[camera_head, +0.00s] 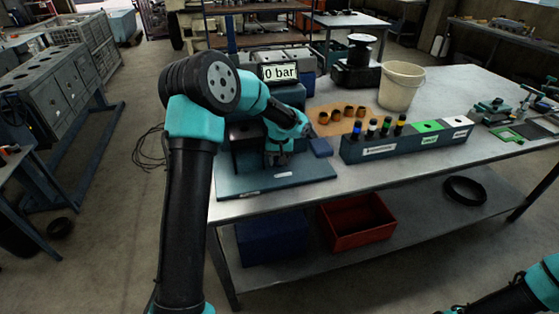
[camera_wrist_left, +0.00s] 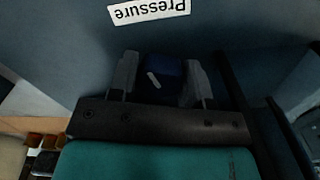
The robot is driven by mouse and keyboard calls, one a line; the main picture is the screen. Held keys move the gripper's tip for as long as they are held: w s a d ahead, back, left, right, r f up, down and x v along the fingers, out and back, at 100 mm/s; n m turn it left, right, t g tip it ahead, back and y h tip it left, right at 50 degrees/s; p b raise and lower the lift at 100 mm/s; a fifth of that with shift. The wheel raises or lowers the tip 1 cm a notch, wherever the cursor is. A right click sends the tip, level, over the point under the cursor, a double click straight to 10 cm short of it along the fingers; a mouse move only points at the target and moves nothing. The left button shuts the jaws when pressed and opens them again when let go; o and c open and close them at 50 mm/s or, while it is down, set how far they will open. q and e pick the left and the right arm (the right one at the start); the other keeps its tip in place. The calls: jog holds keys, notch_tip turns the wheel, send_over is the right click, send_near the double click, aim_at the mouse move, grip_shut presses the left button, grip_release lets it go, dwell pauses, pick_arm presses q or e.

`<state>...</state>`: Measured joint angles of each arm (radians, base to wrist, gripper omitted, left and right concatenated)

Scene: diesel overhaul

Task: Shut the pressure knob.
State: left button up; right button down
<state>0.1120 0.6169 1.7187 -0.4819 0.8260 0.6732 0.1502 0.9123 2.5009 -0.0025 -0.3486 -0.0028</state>
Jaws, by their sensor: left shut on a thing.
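The pressure knob (camera_wrist_left: 162,72) is dark blue with a short, slanted white mark on its face. In the left wrist view it sits on a blue-grey panel, beside an upside-down "Pressure" label (camera_wrist_left: 149,10). My left gripper (camera_wrist_left: 158,78) is shut on the knob, with one grey finger on each side of it. In the head view the left gripper (camera_head: 277,158) is low at the front of the blue test device (camera_head: 245,134), and my arm hides the knob. The device's display (camera_head: 280,72) reads "0 bar". My right gripper is out of view.
The blue base plate (camera_head: 235,188) lies on the metal table. A blue-grey sorting rack (camera_head: 372,152) with several coloured-top parts stands to the right. A white bucket (camera_head: 401,85) stands behind it. A red bin (camera_head: 357,225) is on the lower shelf.

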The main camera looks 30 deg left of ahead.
pick_arm(q)
jog(key=o, duration=0.9)
notch_tip(320, 180, up, 17)
jog(key=shift+r, duration=0.2)
dwell(0.3)
